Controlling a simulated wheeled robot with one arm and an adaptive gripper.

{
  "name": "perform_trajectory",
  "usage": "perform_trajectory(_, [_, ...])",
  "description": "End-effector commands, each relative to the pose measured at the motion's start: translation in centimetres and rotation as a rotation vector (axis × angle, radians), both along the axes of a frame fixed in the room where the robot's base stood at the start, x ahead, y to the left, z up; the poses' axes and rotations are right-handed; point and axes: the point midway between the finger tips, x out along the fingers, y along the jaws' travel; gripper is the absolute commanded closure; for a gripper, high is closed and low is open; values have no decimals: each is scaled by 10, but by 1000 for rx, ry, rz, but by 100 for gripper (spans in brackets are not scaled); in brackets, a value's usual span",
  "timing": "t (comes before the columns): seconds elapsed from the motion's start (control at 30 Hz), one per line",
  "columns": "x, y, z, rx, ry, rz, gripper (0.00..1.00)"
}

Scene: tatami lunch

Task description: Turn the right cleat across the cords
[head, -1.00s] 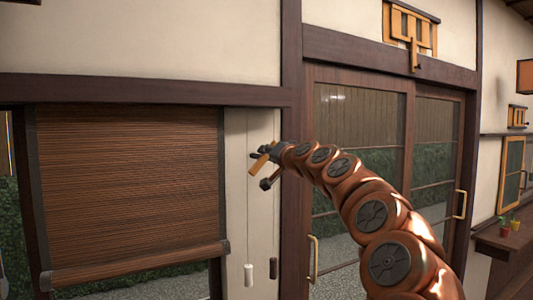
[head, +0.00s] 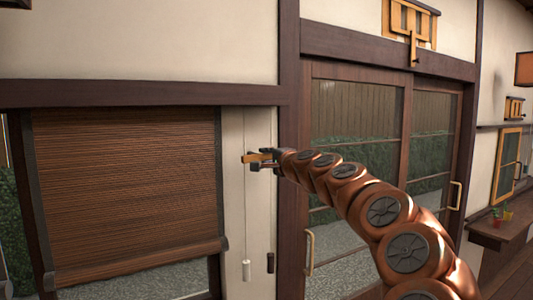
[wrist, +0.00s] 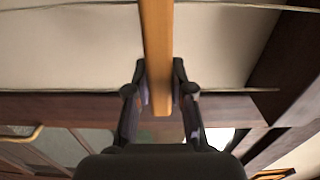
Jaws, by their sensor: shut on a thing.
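The right cleat (head: 255,158) is a short orange-brown wooden bar on the pale wall strip right of the blind. It lies nearly level in the head view. My gripper (head: 266,160) is shut on it near its right end. In the wrist view the cleat (wrist: 157,45) runs between the two dark fingertips (wrist: 160,85). Two thin cords hang down the strip, one ending in a white pull (head: 247,271), the other in a dark pull (head: 270,263). The cleat reaches sideways about from one cord line to the other. Whether it touches them I cannot tell.
A brown slatted blind (head: 130,190) covers the window at left. A dark wooden post (head: 290,230) and glazed sliding doors (head: 355,130) stand right of the cords. A shelf with small pots (head: 508,214) is at far right.

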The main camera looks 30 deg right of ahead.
Motion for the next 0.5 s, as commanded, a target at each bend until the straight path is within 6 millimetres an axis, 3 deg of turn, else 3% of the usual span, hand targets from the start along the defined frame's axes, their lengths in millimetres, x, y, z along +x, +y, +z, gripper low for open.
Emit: perform_trajectory(0.5, [0,0,-2,55,-5,0,100])
